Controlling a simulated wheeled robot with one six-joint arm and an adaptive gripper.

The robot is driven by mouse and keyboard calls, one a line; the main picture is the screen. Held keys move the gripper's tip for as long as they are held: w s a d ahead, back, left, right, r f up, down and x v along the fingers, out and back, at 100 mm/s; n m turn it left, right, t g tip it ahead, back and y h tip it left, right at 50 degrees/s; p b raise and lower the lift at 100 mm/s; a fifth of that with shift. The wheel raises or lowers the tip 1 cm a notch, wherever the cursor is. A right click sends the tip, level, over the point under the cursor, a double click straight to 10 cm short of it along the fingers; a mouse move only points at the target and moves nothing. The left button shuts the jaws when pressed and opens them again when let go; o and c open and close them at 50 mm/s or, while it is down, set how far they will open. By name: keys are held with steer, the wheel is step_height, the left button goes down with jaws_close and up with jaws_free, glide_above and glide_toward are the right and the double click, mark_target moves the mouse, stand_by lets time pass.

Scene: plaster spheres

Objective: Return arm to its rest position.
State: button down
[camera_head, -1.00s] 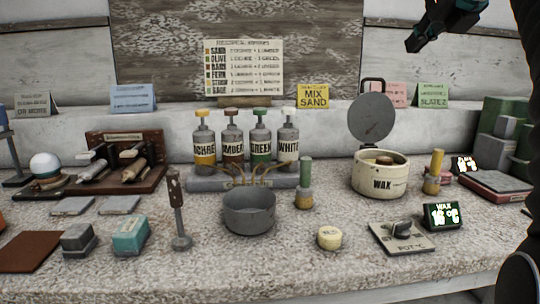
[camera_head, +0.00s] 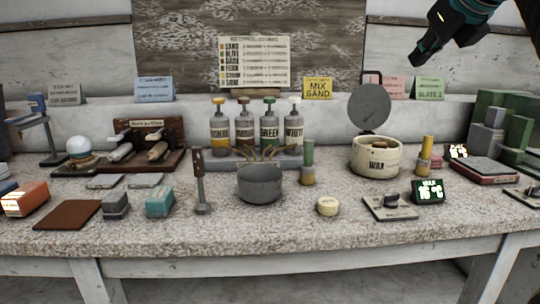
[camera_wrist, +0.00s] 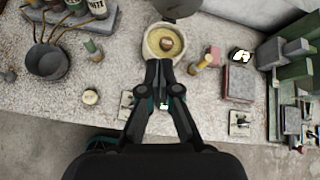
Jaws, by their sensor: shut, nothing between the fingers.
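My gripper (camera_head: 418,58) hangs in the air at the upper right of the head view, above and in front of the bench's right side. It is shut and empty. In the wrist view my gripper (camera_wrist: 158,64) points down at the bench, with its tips just below the open wax pot (camera_wrist: 164,42) in the picture. The arm runs out of the head view at the top right. The gripper looks clear of everything on the bench.
The stone bench (camera_head: 270,235) is crowded. The wax pot (camera_head: 376,158) stands open with its lid raised. A grey bowl (camera_head: 260,184) sits before several pump bottles (camera_head: 256,128). Green and grey blocks (camera_head: 500,130) stand at the far right. The air above the bench's middle is clear.

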steer(key=s+a+f+n+g, duration=0.1)
steer(key=s+a+f+n, duration=0.2)
steer(key=s+f+n, duration=0.4)
steer(key=s+a+f+n+g, duration=0.2)
steer(key=s+a+f+n, duration=0.2)
steer(key=f+n, duration=1)
steer(key=s+a+f+n+g, duration=0.2)
steer(key=s+f+n, duration=0.9)
steer(key=f, duration=1.1)
steer(key=shift+a+h, duration=0.4)
steer(key=shift+a, duration=0.85)
steer(key=shift+f, duration=0.1)
